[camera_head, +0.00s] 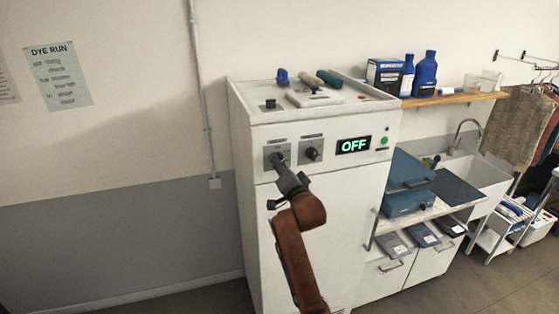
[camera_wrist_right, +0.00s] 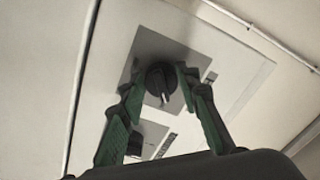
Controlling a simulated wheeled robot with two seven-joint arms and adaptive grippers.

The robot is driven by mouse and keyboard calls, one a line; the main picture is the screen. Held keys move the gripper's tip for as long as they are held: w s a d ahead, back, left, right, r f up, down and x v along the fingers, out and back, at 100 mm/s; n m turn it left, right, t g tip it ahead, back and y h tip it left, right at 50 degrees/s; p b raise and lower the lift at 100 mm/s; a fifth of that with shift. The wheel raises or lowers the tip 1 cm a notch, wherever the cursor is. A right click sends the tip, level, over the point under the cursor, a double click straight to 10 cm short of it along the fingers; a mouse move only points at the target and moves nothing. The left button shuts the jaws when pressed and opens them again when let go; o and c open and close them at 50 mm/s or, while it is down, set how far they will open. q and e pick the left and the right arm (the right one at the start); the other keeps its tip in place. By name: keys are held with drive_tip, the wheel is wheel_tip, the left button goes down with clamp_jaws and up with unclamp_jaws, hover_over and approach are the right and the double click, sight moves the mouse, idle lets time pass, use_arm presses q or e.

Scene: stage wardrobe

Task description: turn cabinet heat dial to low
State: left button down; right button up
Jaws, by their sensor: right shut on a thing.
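The white cabinet (camera_head: 330,225) has two dials on grey plates on its front. My right gripper (camera_head: 279,160) reaches up to the left dial and hides most of it in the head view. In the right wrist view, the black round knob (camera_wrist_right: 161,84) of this dial sits between the fingertips of my right gripper (camera_wrist_right: 163,76), which is shut on it. The right dial (camera_head: 312,154) is a black knob, free of the gripper. The small labels are too small to read. A display (camera_head: 353,145) right of the dials reads OFF in green. My left gripper is out of view.
A green button (camera_head: 384,141) is right of the display. Small tools and a black knob (camera_head: 271,104) are on the cabinet top. A blue case (camera_head: 408,185), a sink and a shelf with blue bottles (camera_head: 425,75) stand to the right.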

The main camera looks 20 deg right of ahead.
drive_tip(key=shift+m+p, duration=0.6)
drive_tip(key=shift+m, duration=0.3)
drive_tip(key=o, duration=1.1)
drive_tip(key=shift+o, duration=0.2)
drive_tip(key=s, duration=1.2)
drive_tip(key=shift+d, duration=0.2)
